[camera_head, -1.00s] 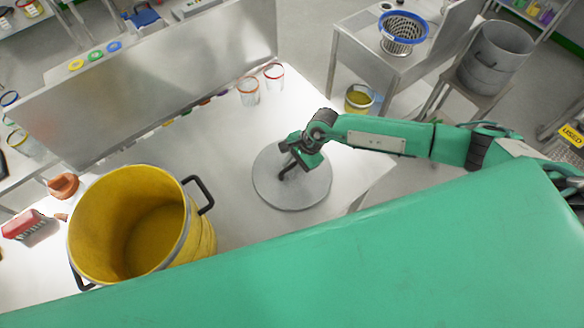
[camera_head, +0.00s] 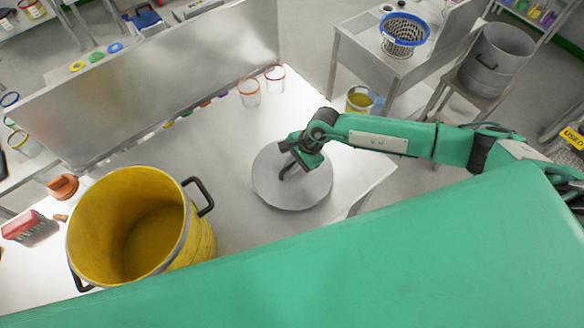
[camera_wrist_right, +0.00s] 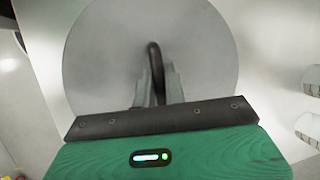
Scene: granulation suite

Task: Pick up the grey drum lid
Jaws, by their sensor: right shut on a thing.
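The grey drum lid (camera_head: 305,189) is a round flat disc with a dark arched handle, over the right part of the steel table. In the right wrist view the lid (camera_wrist_right: 100,50) fills the middle, and its handle (camera_wrist_right: 153,58) stands between the fingers. My right gripper (camera_head: 288,168) is shut on the handle; in the wrist view its fingertips (camera_wrist_right: 158,80) are on both sides of it. I cannot tell whether the lid touches the table. The open yellow drum (camera_head: 190,245) stands to the left, with black side handles. My left gripper is not in view.
Two clear beakers, one orange-rimmed (camera_head: 249,93) and one red-rimmed (camera_head: 274,78), stand behind the lid. A steel panel (camera_head: 165,80) runs along the back. A red brush (camera_head: 30,228) lies at the left. The table between drum and lid is clear.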

